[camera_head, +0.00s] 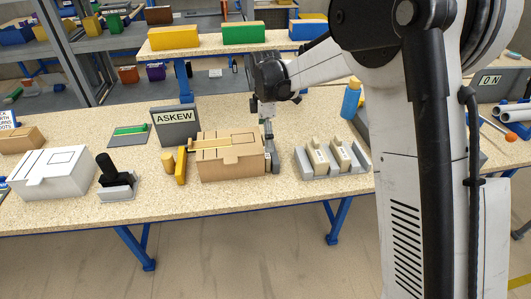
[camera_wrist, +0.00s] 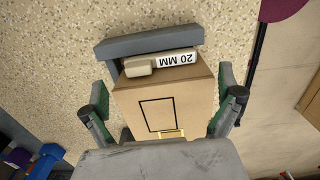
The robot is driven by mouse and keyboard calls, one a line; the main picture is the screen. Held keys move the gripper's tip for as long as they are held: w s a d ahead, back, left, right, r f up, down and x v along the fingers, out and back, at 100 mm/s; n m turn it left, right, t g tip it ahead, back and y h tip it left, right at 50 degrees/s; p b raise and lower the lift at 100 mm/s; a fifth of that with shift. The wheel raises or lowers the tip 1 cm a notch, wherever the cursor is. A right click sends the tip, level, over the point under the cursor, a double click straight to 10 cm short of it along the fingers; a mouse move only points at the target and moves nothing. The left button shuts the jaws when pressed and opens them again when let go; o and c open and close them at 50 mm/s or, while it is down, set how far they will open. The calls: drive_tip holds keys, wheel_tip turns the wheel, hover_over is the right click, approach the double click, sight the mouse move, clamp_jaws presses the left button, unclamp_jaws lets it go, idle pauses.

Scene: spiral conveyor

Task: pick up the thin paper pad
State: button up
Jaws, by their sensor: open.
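I cannot tell for certain which thing is the thin paper pad. In the wrist view, a cream piece (camera_wrist: 160,63) labelled "20 MM" lies between a grey bar (camera_wrist: 150,40) and a brown cardboard box (camera_wrist: 178,97). The box has a black outlined rectangle on it, and also shows in the head view (camera_head: 228,158). My gripper (camera_wrist: 165,115) is open, its fingers apart on either side of the box in the wrist view. In the head view my gripper (camera_head: 267,122) is at the box's right end, and its fingertips are hard to make out.
A grey tray (camera_head: 333,172) with two cream blocks stands right of the box. Left are yellow pieces (camera_head: 180,165), an "ASKEW" sign (camera_head: 175,126), a black-handled item (camera_head: 108,172) and a white box (camera_head: 50,173). A blue bottle (camera_head: 351,100) stands behind the tray. The front tabletop is fairly clear.

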wheel_tip(320, 180, down, 5)
drive_tip(key=shift+r, duration=0.1)
drive_tip(key=shift+c, duration=0.5)
drive_tip(key=c, duration=0.9)
drive_tip(key=shift+r, duration=0.1)
drive_tip(key=shift+c, duration=0.2)
